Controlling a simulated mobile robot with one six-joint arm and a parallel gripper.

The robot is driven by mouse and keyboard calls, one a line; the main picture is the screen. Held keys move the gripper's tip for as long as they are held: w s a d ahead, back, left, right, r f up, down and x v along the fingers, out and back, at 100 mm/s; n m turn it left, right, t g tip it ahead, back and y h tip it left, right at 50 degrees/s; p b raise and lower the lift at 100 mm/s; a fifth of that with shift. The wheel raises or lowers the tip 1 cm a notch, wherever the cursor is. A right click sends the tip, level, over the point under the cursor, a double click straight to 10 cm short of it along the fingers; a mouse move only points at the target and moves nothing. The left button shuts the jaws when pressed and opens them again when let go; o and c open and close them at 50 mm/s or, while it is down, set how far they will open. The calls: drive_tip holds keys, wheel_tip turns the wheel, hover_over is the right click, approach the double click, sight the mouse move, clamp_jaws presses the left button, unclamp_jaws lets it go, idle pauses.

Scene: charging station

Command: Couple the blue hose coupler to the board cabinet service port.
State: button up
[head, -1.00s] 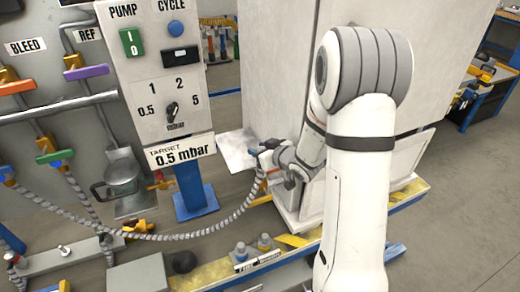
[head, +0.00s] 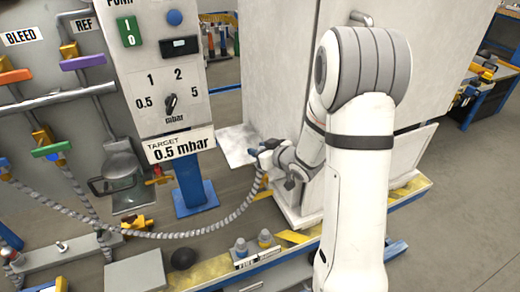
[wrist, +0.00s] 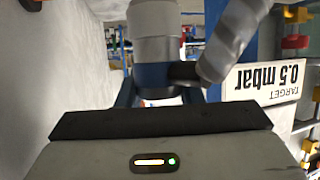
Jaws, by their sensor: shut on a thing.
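The blue hose coupler (wrist: 152,73) is a pale grey cylinder with a blue band, upright in the middle of the wrist view. My gripper (wrist: 158,95) is shut on it. In the head view my gripper (head: 264,158) is small and partly hidden by my own wrist, beside the lower left of the cabinet. The grey ribbed hose (head: 215,228) runs from the coupler down and left. The board cabinet (head: 280,75) is the large pale box behind my arm. I cannot make out its service port in either view.
The pump panel (head: 165,75) with the target sign (head: 180,145) stands left of my gripper. A pale flat plate (head: 238,143) lies close behind it. A low blue and yellow-striped base edge (head: 292,237) and grey box (head: 135,273) lie below. Open floor is at right.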

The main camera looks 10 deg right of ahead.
drive_tip(key=shift+f+b, duration=0.35)
drive_tip(key=shift+f, duration=0.1)
drive_tip(key=o, duration=1.2)
drive_tip(key=shift+s+d, duration=0.1)
drive_tip(key=v, duration=0.7)
drive_tip(key=shift+s+d+r, duration=0.15)
drive_tip(key=shift+s+r, duration=0.05)
drive_tip(key=shift+s, duration=0.05)
